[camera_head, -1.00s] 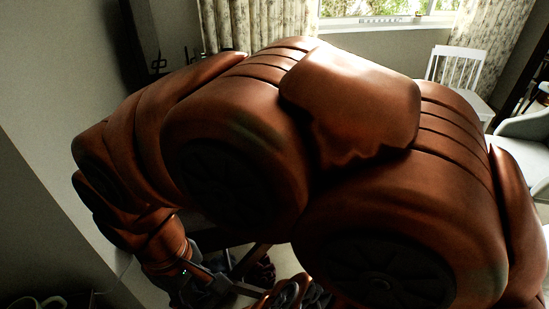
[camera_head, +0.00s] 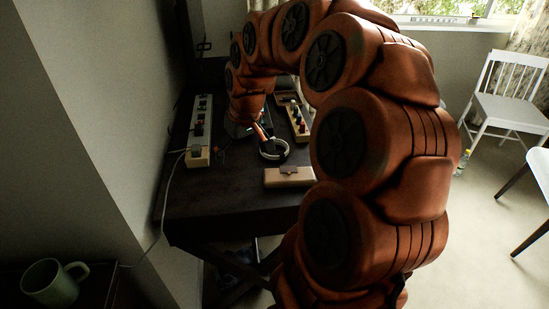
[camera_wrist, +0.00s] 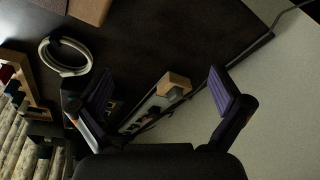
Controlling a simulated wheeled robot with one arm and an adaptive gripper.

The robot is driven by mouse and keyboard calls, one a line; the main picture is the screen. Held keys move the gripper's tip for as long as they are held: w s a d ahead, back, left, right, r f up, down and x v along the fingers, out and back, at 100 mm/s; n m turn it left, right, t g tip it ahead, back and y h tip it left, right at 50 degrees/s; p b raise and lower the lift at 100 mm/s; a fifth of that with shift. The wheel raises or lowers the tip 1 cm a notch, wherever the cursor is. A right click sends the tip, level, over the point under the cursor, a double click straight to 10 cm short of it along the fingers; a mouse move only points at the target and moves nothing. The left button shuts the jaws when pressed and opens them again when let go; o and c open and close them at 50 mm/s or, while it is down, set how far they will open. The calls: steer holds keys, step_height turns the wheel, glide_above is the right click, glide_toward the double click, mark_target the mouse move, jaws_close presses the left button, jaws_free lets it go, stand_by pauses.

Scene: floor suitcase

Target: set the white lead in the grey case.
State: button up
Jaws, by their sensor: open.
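The white lead (camera_head: 285,157) is a pale coil lying on the dark desk. It also shows at the upper left of the wrist view (camera_wrist: 66,72), outside my fingers. My gripper (camera_wrist: 163,92) is open and empty, its two dark fingers spread wide over the power strip and the desk edge. In the head view my arm arches over the desk, with its end close to the coil; the fingers are hard to make out there. I cannot pick out the grey case in either view.
A power strip (camera_head: 200,130) lies along the desk's left side, with a cable hanging off. A tan box (camera_head: 289,177) lies near the coil, and a wooden tray (camera_head: 303,128) of coloured pieces behind. A mug (camera_head: 52,283) stands lower left. White chair (camera_head: 510,108) at right; open floor between.

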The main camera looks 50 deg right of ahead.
steer(key=shift+m+t+h, duration=0.6)
steer(key=shift+m+h, duration=0.1)
steer(key=shift+m, duration=0.2)
steer(key=d+f, duration=0.1)
steer(key=d, duration=0.4)
steer(key=w+d+f+b, duration=0.1)
steer(key=d, duration=0.5)
steer(key=w+d+f+b, duration=0.1)
steer(key=d, duration=0.4)
steer(key=shift+d+f, duration=0.3)
steer(key=shift+f, duration=0.1)
steer(key=shift+w+d+f, duration=0.1)
steer(key=shift+d+f, duration=0.1)
steer(key=shift+d, duration=0.1)
steer(key=shift+x, duration=3.75)
steer(key=shift+d+r, duration=0.1)
steer(key=shift+d, duration=0.05)
steer(key=shift+c, duration=0.3)
steer(key=shift+r, duration=0.1)
steer(key=c, duration=0.9)
